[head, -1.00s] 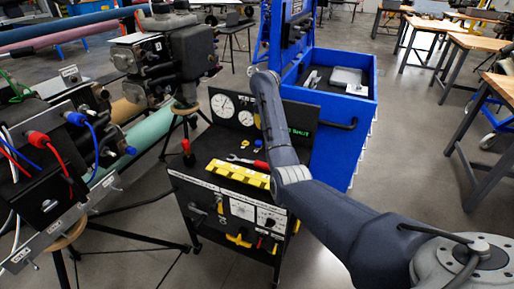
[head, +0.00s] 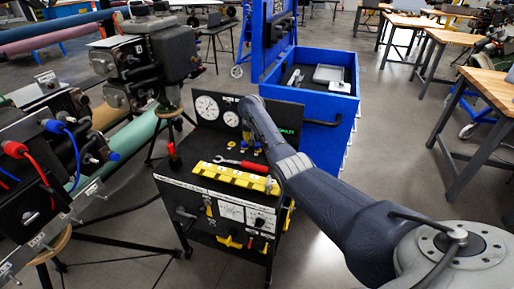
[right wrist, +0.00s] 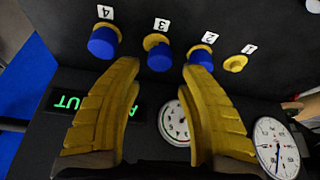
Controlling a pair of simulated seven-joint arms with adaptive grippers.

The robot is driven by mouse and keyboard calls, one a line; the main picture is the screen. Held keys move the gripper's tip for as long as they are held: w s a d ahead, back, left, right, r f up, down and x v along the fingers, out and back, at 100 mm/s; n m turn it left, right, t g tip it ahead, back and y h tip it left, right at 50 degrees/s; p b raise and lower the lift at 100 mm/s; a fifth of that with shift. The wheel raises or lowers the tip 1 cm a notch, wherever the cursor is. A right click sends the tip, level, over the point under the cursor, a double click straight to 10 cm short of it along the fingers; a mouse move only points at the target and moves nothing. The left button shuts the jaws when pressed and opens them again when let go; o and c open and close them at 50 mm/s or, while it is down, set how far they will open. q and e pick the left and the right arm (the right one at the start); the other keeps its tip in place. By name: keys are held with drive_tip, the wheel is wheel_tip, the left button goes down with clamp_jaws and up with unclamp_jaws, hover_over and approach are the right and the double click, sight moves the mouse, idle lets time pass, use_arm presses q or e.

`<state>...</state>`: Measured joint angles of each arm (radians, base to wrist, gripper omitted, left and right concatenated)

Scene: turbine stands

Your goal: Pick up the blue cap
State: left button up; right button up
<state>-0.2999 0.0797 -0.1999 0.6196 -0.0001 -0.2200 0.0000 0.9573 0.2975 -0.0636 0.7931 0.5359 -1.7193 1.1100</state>
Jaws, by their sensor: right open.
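Three blue caps sit on yellow pegs of a dark panel in the right wrist view, at label 4 (right wrist: 103,42), label 3 (right wrist: 160,55) and label 2 (right wrist: 200,54). The yellow peg (right wrist: 235,63) at label 1 is bare. My right gripper (right wrist: 162,68) is open, with its two yellow fingers apart. Its fingertips appear either side of the cap at label 3, the right one overlapping the cap at label 2. I cannot tell how deep they reach. In the head view my right forearm hides most of this area. My left gripper is not in view.
The black cart (head: 165,178) carries gauges (head: 207,107), a yellow strip (head: 235,177) and a red-handled wrench (head: 253,166). A blue cabinet (head: 330,112) stands behind it. A turbine stand with cables (head: 40,180) is at left; wooden tables are at right.

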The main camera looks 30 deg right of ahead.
sight(257, 144)
drive_tip(key=shift+x, duration=2.6)
drive_tip(key=shift+o, duration=0.3)
drive_tip(key=c, duration=0.8)
